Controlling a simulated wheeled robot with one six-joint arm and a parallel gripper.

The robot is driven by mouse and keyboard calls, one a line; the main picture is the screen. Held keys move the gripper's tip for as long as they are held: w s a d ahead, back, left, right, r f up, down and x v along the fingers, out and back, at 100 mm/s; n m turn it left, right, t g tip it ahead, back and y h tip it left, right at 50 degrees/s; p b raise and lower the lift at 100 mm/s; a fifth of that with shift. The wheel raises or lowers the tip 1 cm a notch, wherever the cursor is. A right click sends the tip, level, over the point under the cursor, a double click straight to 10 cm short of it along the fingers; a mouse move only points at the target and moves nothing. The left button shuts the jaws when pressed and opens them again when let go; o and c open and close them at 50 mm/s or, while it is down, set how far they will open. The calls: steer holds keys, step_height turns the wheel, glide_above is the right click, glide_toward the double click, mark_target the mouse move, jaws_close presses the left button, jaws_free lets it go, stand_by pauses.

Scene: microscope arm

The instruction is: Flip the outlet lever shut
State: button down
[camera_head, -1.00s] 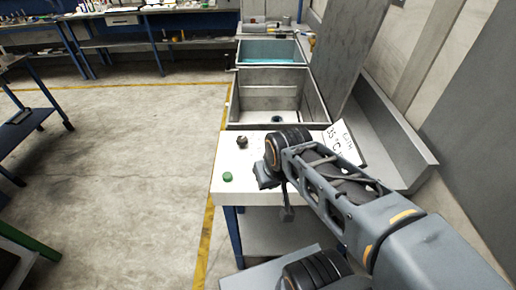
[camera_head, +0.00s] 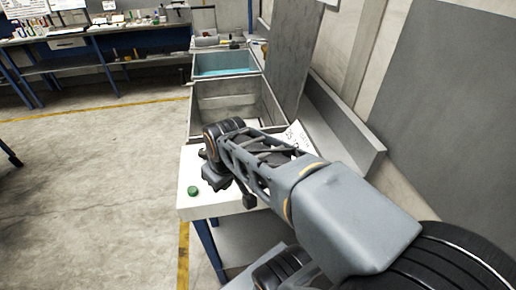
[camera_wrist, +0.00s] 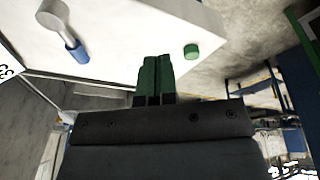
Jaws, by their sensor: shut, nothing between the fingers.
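In the wrist view, a lever (camera_wrist: 66,34) with a pale grey round hub and a blue-tipped handle sits on the white counter (camera_wrist: 118,35) at the upper left. I take it for the outlet lever. My gripper (camera_wrist: 157,62) shows there with its green fingers shut together and empty. The fingertips appear to the right of the blue tip, apart from it. A green round button or cap (camera_wrist: 191,51) is right of the fingertips. In the head view, my arm covers part of the white counter (camera_head: 205,205), and the lever cannot be made out.
A grey empty-looking basin (camera_head: 240,103) lies behind the counter, with a blue-filled basin (camera_head: 225,65) beyond it. A white sign (camera_head: 299,137) stands by my arm. A tall grey panel (camera_head: 290,60) rises on the right. Open floor (camera_head: 90,190) lies to the left.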

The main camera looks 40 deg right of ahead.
steer(key=w+d+r+n+g+y, duration=0.1)
steer(key=w+d+n, duration=0.2)
steer(key=d+n, duration=0.2)
steer(key=w+d+r+n+y+p, duration=0.1)
steer(key=w+d+n, duration=0.2)
steer(key=d, duration=0.9)
steer(key=w+d+r+n+g+y+p, duration=0.1)
steer(key=w+d+n, duration=0.2)
steer(key=d+n, duration=0.3)
steer(key=shift+w+d+r+n+g, duration=0.2)
steer(key=shift+w+d+n+g, duration=0.15)
steer(key=shift+d, duration=0.9)
steer(key=shift+s, duration=0.1)
steer(key=x, duration=0.6)
steer(key=p+x, duration=0.1)
steer(key=x, duration=0.2)
steer(key=shift+a+f, duration=0.25)
steer(key=shift+a, duration=0.1)
steer(key=a, duration=0.1)
steer(key=a+p, duration=0.1)
steer(key=shift+a+f, duration=0.35)
steer(key=shift+a, duration=0.05)
steer(key=shift+w+a+f, duration=0.2)
steer(key=shift+w+a, duration=0.05)
steer(key=shift+a, duration=0.35)
